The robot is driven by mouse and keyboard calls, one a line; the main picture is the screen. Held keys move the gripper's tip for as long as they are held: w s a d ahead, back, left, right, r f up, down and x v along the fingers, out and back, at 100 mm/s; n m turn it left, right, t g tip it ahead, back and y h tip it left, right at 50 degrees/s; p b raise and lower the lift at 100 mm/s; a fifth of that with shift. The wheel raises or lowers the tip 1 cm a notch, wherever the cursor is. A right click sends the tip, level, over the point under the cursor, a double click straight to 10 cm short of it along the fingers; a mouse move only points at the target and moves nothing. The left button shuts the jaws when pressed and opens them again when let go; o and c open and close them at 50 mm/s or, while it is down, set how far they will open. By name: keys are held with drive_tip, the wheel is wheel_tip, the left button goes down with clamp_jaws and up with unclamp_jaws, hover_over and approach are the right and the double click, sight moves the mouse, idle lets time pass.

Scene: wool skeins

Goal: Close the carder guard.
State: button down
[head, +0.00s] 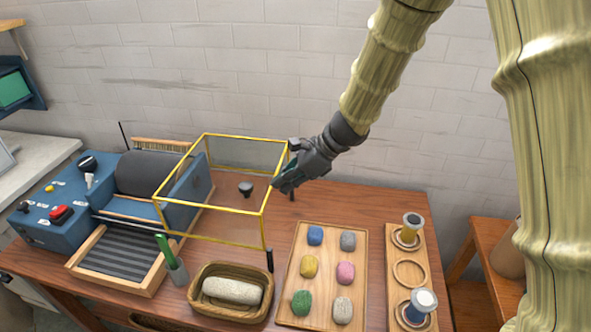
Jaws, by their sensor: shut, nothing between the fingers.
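The carder (60,215) is a blue machine with a dark drum (140,174) at the left of the table. Its guard (237,243), a clear box with a yellow frame, stands mostly to the right of the drum, and the drum's top is uncovered. A black knob (245,189) shows within the guard's outline. My gripper (281,186) is shut and empty at the right side of the guard, by its upper right edge. I cannot tell whether it touches the frame.
In front are a ridged wooden tray (92,272), a cup with a green-handled tool (177,272) and a basket with a pale roll (230,290). A tray of several coloured skeins (327,230) and a spool rack (409,273) stand right. The brick wall is behind.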

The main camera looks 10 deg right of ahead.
sight(254, 197)
drive_tip(key=shift+w+a+f+p, duration=0.15)
drive_tip(key=shift+a+p, duration=0.1)
drive_tip(key=shift+a, duration=0.45)
drive_tip(key=shift+w+a+f+p, duration=0.15)
drive_tip(key=shift+a+p, duration=0.1)
drive_tip(key=shift+a, duration=0.45)
drive_tip(key=shift+w+a+f+p, duration=0.15)
drive_tip(key=shift+a+p, duration=0.1)
drive_tip(key=shift+a, duration=0.45)
drive_tip(key=shift+s+a, duration=0.1)
